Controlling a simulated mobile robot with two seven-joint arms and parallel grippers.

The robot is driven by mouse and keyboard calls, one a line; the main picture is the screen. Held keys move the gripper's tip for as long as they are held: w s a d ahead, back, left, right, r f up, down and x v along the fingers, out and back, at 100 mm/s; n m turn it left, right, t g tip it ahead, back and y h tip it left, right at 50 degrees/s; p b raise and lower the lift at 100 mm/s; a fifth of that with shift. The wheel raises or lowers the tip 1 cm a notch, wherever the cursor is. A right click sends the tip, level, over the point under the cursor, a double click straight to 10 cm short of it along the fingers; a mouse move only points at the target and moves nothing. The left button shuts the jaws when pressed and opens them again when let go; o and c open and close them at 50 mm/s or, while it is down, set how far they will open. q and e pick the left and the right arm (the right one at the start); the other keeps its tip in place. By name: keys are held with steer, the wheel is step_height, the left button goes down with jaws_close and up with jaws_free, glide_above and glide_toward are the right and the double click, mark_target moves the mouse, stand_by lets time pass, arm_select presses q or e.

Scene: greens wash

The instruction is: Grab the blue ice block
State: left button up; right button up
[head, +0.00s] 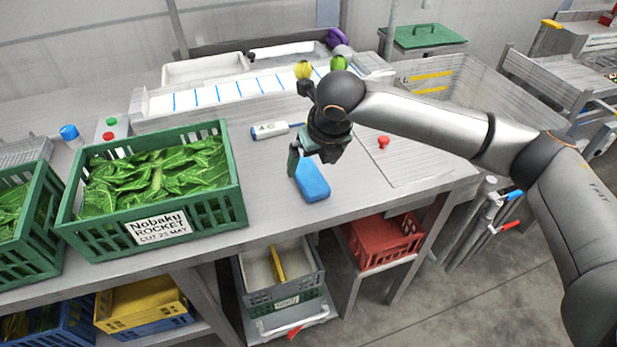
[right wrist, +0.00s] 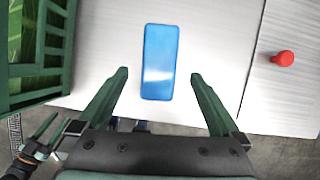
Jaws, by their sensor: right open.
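The blue ice block (head: 312,181) lies flat on the grey table near its front edge, partly hidden by my right gripper in the head view. In the right wrist view the blue ice block (right wrist: 159,62) lies lengthwise ahead of the fingers, centred between their lines. My right gripper (head: 312,160) is above the block, pointing down. In the right wrist view the right gripper (right wrist: 159,75) is open and empty, with one finger on each side and clear of the block. My left gripper is not in the head view.
A green crate of leaves (head: 235,205) stands left of the block. A white thermometer-like tool (head: 270,130) lies behind it. A red knob (head: 383,142) is to the right, also seen in the right wrist view (right wrist: 284,58). The table's front edge is close to the block.

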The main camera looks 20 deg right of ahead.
mark_target(309, 173)
steer(key=x, duration=0.4)
steer(key=shift+w+f, duration=0.1)
steer(key=shift+f, duration=0.25)
steer(key=c, duration=1.5)
steer(key=shift+c, duration=0.3)
steer(key=shift+r, duration=0.2)
